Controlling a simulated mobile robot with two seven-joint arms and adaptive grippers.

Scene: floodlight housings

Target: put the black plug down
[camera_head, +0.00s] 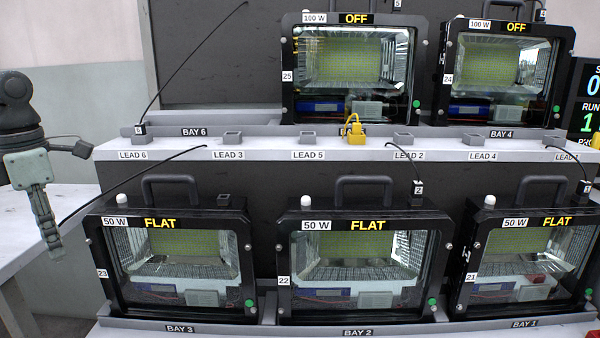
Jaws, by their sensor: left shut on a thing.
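My left gripper (50,235) hangs at the far left with its fingers pointing down, beside the shelves and in front of a pale table. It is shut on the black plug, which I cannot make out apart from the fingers. A black cable (140,174) runs from near the fingertips up right to the shelf edge by the LEAD 3 label. The LEAD 3 holder (232,138) on the upper ledge looks empty. My right gripper is not in view.
Floodlight housings 23 (172,211), 22 (362,212) and 21 (486,228) stand in the lower bays. Housings 25 (288,60) and 24 (450,65) stand above. A pale table (20,222) is at left.

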